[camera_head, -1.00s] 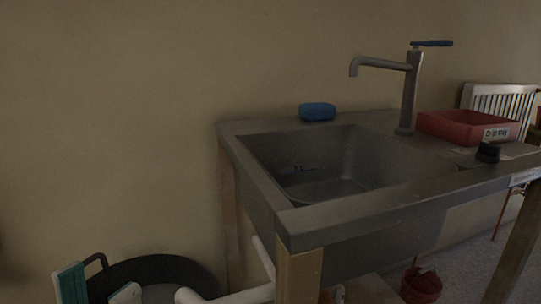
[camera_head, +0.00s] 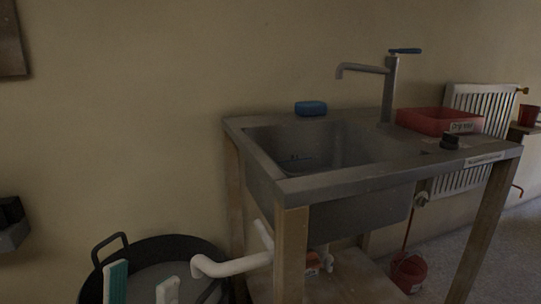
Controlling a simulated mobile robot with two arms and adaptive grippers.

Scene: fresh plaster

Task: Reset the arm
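My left gripper (camera_head: 142,272) is at the bottom left of the head view. Its two pale fingers, one with a teal pad, point up and stand apart with nothing visible between them. It shows in front of a black round tub (camera_head: 190,246), left of the sink table. The rest of my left arm is below the picture edge. My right gripper is out of view.
A metal sink table (camera_head: 345,183) on wooden legs holds a tap (camera_head: 389,88), a blue sponge (camera_head: 311,108) and a red tray (camera_head: 440,121). A white pipe (camera_head: 235,267) sticks out close right of my gripper.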

